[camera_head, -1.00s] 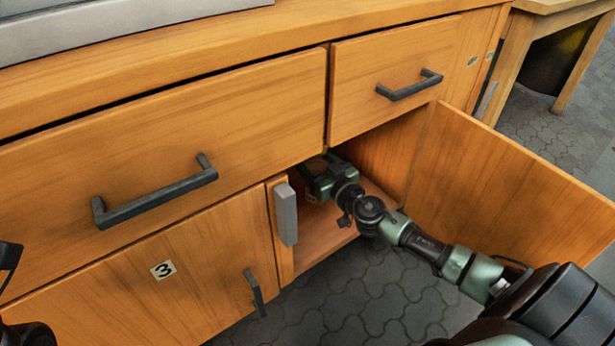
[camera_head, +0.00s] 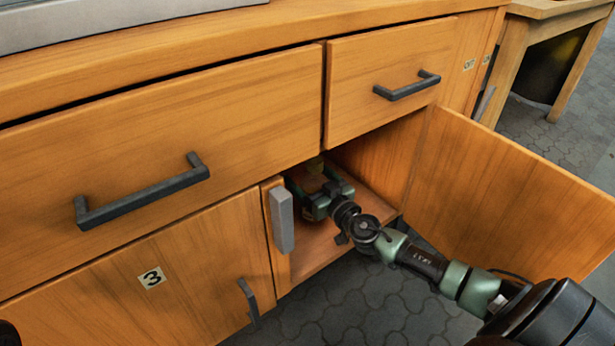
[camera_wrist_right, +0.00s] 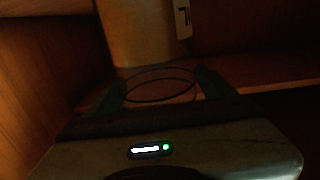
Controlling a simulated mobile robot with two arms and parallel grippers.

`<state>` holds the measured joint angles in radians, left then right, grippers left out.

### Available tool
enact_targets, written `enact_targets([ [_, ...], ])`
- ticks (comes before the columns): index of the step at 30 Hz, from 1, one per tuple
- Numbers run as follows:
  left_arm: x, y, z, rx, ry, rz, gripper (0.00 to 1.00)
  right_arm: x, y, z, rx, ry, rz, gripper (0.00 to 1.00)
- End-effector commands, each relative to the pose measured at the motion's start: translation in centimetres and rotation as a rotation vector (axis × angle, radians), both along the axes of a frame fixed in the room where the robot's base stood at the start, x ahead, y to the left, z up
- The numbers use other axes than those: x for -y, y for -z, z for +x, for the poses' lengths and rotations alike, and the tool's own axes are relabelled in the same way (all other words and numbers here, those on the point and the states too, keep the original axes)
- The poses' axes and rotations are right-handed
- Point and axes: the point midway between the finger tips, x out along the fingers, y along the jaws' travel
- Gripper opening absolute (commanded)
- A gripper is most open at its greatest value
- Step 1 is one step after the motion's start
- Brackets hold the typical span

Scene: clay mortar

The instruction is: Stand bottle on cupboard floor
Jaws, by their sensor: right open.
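The bottle (camera_wrist_right: 148,32) is a tan, dull-yellow body with a pale label at its right side, in the right wrist view. It looks upright inside the open cupboard, just beyond my right fingertips; its top is cut off there. In the head view only a yellowish bit (camera_head: 314,170) of it shows under the drawer edge. My right gripper (camera_head: 316,186) is inside the cupboard, above its floor (camera_head: 312,252). Its fingers are apart in the wrist view (camera_wrist_right: 161,85), with a thin dark ring outline between them. Whether the bottle touches the cupboard floor is unclear.
The cupboard door (camera_head: 505,200) stands open at the right. Bare cupboard floor shows in front of my gripper.

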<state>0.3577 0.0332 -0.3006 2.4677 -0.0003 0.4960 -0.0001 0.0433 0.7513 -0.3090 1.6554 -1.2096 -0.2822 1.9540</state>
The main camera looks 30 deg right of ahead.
Motion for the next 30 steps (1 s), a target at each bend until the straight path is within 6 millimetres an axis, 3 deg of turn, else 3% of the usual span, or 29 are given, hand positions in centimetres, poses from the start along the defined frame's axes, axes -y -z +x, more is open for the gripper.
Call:
enact_targets([
  [6,0.0,-0.5,-0.1,0.002,0.002,-0.002,0.35,0.0,-0.5,-0.1,0.000,0.000,-0.003,0.84],
  [21,0.1,0.6,0.6,-0.022,-0.001,0.003,0.35,0.2,0.0,-8.9,-0.003,0.001,0.001,0.84],
  [30,0.1,-0.1,-0.5,0.021,-0.002,0.005,0.35,0.2,-0.2,-11.8,0.000,0.000,0.000,0.84],
])
